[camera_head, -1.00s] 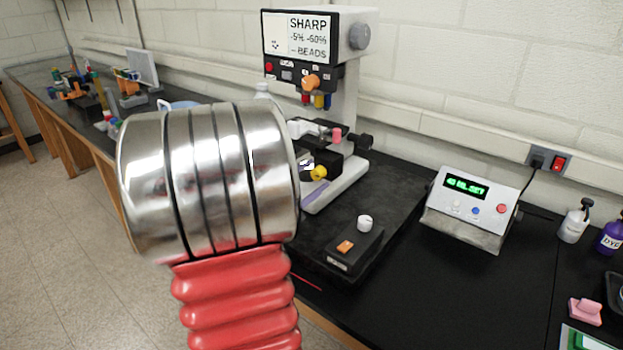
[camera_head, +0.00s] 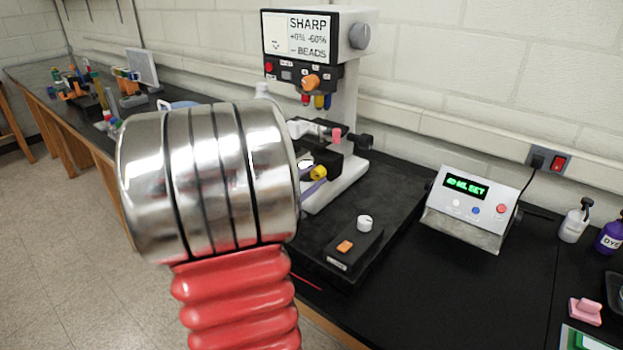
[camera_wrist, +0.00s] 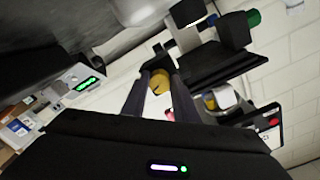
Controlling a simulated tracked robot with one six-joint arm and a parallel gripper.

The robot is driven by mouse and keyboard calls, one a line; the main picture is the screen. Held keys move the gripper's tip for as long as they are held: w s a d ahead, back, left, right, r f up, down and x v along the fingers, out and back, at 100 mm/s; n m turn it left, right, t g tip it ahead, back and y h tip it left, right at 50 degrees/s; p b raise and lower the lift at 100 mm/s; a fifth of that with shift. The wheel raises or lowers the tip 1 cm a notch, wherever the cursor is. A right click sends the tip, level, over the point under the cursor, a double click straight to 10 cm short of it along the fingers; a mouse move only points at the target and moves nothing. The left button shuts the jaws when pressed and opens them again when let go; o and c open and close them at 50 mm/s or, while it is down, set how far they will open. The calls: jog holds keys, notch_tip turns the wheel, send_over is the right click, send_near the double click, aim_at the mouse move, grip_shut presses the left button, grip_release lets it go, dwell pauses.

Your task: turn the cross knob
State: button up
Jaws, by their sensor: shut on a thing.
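A yellow round knob (camera_head: 319,172) sits on the front of the microscope's stage, just right of my silver and red arm; I take it to be the cross knob. In the wrist view the yellow knob (camera_wrist: 160,82) lies between the two grey fingers of my gripper (camera_wrist: 161,84), which is shut on it. In the head view most of the gripper is hidden behind my arm. The microscope's screen (camera_head: 311,35) reads "SHARP +0% -60% BEADS". A pink knob (camera_head: 337,134) and a black knob (camera_head: 362,142) are on the stage, higher and to the right.
A black box with a white dial (camera_head: 365,223) and an orange switch stands in front of the microscope. A grey control unit (camera_head: 470,208) with a green display is to the right. Bottles (camera_head: 574,222) stand at the far right. Black bench top is clear between them.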

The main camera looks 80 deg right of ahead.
jog(key=shift+f, duration=0.1)
jog(key=o, duration=1.1)
jog(key=shift+c, duration=0.2)
jog(key=v, duration=1.3)
jog(key=shift+w+a, duration=0.15)
jog(key=shift+a, duration=0.2)
